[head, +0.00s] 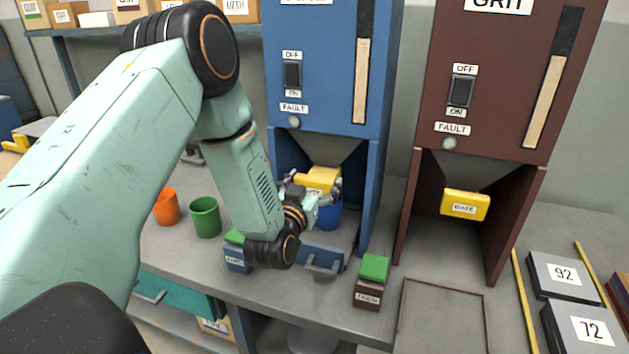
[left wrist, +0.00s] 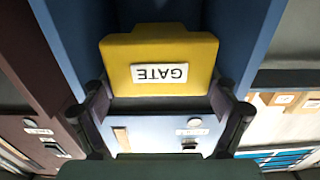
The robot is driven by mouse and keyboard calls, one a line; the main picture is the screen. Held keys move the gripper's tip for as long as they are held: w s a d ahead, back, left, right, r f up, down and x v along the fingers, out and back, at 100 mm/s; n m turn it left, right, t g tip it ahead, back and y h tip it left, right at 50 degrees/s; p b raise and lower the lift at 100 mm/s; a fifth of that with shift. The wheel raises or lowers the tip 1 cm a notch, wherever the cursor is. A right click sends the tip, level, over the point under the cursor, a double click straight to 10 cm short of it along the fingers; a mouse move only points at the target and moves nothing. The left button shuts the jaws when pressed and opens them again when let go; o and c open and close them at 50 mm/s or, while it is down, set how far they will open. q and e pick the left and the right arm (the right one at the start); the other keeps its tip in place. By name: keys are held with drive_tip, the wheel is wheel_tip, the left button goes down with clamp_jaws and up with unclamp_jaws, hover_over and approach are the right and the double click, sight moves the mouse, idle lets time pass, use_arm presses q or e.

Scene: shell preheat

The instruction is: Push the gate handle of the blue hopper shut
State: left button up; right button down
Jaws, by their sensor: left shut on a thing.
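The blue hopper (head: 322,75) stands at the back of the bench. Its yellow gate handle (head: 316,176) sits under the grey funnel, partly hidden by my left gripper (head: 319,189). In the left wrist view the handle (left wrist: 158,50) fills the upper middle, its GATE label upside down. My left gripper's fingers (left wrist: 160,92) are at the two sides of the handle, shut on it. A blue cup (head: 329,216) stands below the handle, partly hidden by the gripper. My right gripper is not in view.
A brown GRIT hopper (head: 490,90) with its own yellow gate (head: 465,205) stands to the right. Orange (head: 166,207) and green (head: 205,217) cups stand left of my wrist. A green-topped box (head: 372,280) and an empty bordered area (head: 440,315) lie in front.

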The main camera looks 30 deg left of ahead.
sight(326, 163)
use_arm(q)
drive_tip(key=shift+w+r, duration=0.1)
drive_tip(key=shift+r, duration=0.05)
drive_tip(key=c, duration=0.8)
drive_tip(key=b+x, duration=0.1)
drive_tip(key=x, duration=0.3)
drive_tip(key=shift+w+a, duration=0.1)
drive_tip(key=shift+w, duration=0.25)
drive_tip(key=shift+r, duration=0.2)
drive_tip(key=o, duration=1.5)
drive_tip(key=shift+w+f, duration=0.15)
drive_tip(key=shift+f, duration=0.1)
drive_tip(key=shift+s, duration=0.35)
drive_tip(key=v, duration=1.1)
drive_tip(key=shift+s, duration=0.25)
